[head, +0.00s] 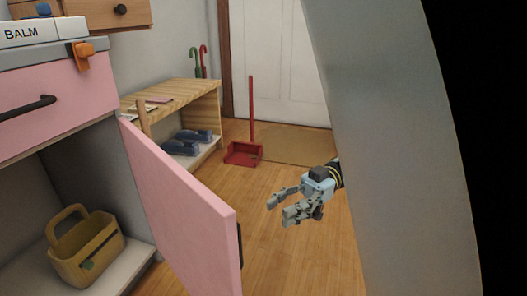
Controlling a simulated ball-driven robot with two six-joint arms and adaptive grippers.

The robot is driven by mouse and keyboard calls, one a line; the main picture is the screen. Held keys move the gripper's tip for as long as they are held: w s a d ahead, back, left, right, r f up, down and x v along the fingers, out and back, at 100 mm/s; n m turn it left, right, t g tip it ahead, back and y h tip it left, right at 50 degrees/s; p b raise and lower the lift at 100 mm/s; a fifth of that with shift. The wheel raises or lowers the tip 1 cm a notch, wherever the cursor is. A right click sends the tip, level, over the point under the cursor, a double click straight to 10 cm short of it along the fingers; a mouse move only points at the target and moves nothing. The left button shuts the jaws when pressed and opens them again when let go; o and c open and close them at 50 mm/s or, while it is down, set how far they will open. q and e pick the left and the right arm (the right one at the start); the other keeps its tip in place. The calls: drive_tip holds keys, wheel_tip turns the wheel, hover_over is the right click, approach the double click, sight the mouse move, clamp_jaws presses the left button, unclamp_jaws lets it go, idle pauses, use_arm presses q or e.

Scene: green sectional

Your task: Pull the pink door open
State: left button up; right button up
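The pink door (180,215) of the low grey cabinet stands swung open toward me. Its dark handle (240,245) shows edge-on at the door's right edge. My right gripper (279,211) is to the right of the door, apart from it, with its two fingers spread and nothing between them. My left gripper is not in view.
The cabinet holds a yellow basket (86,250) on its lower shelf. Above is a pink drawer (55,100) with a dark handle. A wooden bench (185,95) with blue shoes and a red dustpan (243,153) stand behind. Wooden floor is clear around my gripper.

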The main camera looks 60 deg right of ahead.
drive_tip(key=v, duration=0.6)
drive_tip(key=shift+s+d, duration=0.2)
